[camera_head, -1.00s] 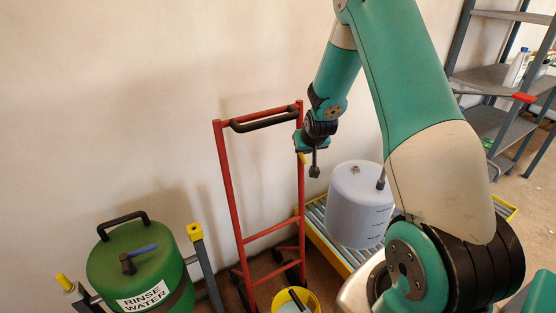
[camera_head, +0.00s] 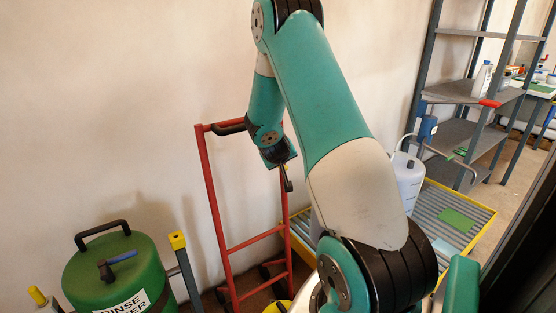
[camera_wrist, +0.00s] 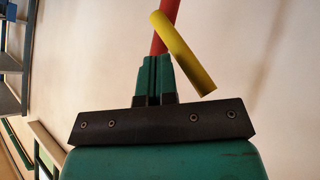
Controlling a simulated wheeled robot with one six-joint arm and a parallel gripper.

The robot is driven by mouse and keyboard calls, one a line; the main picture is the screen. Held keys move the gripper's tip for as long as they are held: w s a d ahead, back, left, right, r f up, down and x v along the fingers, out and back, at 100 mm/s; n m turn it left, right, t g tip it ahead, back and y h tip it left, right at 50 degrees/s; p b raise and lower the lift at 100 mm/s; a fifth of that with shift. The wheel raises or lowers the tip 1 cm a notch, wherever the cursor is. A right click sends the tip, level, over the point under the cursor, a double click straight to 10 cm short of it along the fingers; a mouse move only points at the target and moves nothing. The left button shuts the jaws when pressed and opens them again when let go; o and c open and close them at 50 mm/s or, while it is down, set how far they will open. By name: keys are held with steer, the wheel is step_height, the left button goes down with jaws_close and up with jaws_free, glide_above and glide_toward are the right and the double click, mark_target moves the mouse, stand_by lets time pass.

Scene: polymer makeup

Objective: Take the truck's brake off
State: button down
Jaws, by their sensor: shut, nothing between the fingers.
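The red hand truck (camera_head: 222,218) stands upright against the wall in the head view, left of my arm. Part of its red frame (camera_wrist: 167,22) shows in the wrist view. A yellow lever (camera_wrist: 184,55), which looks like the truck's brake handle, slants down to the right across that red tube. A small bit of yellow shows by the upright in the head view. My gripper (camera_wrist: 155,62) is shut and empty, its green fingers just below and left of the lever. I cannot tell whether they touch it. My arm hides part of the truck's right side.
A whitish container (camera_head: 408,180) stands on a yellow-edged grated pallet (camera_head: 478,208) behind my arm. Grey shelves (camera_head: 455,90) stand at right. Part of a yellow bucket shows low in front of the truck.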

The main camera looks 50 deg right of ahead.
steer(key=shift+s+d+f, duration=0.1)
steer(key=shift+d, duration=0.25)
steer(key=s+a+r+p, duration=0.1)
steer(key=s+a+r, duration=0.4)
steer(key=r, duration=0.4)
steer(key=shift+s+a, duration=0.4)
steer(key=shift+s, duration=0.3)
